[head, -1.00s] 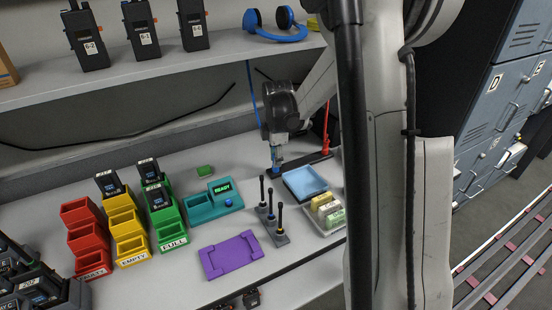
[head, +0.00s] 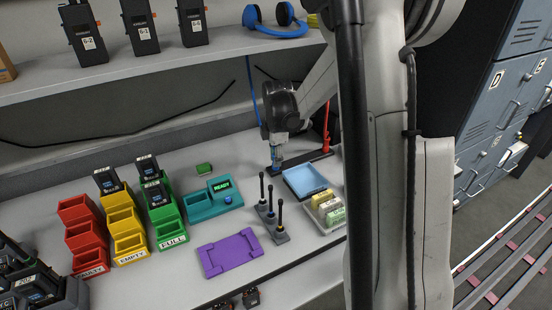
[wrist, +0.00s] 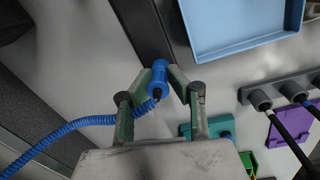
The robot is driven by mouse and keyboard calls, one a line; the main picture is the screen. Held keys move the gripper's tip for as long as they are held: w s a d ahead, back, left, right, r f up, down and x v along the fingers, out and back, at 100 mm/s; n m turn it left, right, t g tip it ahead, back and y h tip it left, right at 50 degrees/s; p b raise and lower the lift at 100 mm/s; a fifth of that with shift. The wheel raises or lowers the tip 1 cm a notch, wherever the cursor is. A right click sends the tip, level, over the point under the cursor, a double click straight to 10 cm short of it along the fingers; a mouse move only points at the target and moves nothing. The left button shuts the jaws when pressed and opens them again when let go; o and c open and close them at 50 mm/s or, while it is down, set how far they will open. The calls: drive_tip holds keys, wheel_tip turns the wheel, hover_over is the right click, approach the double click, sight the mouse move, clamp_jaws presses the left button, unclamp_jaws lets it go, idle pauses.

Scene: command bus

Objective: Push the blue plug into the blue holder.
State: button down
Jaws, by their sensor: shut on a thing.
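My gripper (head: 277,160) is over the left end of the dark strip at the back of the bench. In the wrist view my gripper (wrist: 160,76) is shut on the blue plug (wrist: 158,84), which has a coiled blue cord running off to the left. The plug is in line with the strip's end. The blue holder (head: 275,170) shows only as a small bit of blue beneath the fingers in the head view. The fingers and plug mostly hide it, and I cannot tell how deep the plug sits in it.
A red plug (head: 326,140) stands at the strip's other end. A light blue tray (head: 303,182) lies close to the right. In front are a rack of black antennas (head: 271,222), a teal station (head: 205,202) and a purple plate (head: 230,253). A shelf (head: 160,65) runs above.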

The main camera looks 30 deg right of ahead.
drive_tip(key=c, duration=1.6)
unclamp_jaws()
drive_tip(key=shift+o, duration=0.2)
drive_tip(key=shift+r, duration=0.1)
drive_tip(key=shift+r+p, duration=2.25)
drive_tip(key=shift+r, duration=1.7)
